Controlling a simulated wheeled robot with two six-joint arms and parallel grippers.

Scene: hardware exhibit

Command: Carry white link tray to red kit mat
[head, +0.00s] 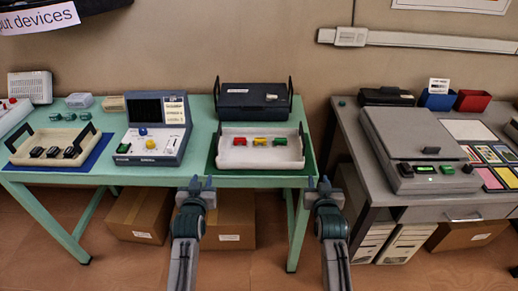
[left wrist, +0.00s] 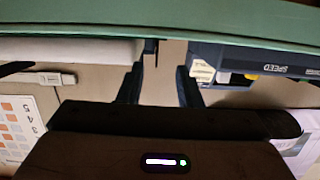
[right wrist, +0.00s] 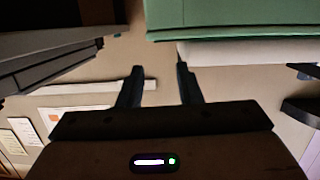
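The white link tray (head: 234,161) stands on a green mat (head: 311,166) near the front edge of the green table, with a dark upright handle at each end. Red, yellow and green links (head: 260,141) lie in it. My left gripper (head: 197,182) is open and empty, in front of the table edge near the tray's left end. My right gripper (head: 324,183) is open and empty, in front of the edge and right of the tray. Part of the tray shows in the left wrist view (left wrist: 75,50) and in the right wrist view (right wrist: 235,52). I see no red mat.
A dark case (head: 252,102) stands behind the tray. A meter device (head: 152,140) stands left of it. A cream tray (head: 40,147) lies on a blue mat (head: 96,154) farther left. A grey table (head: 362,168) with a large device (head: 400,140) is at right, beyond a gap.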

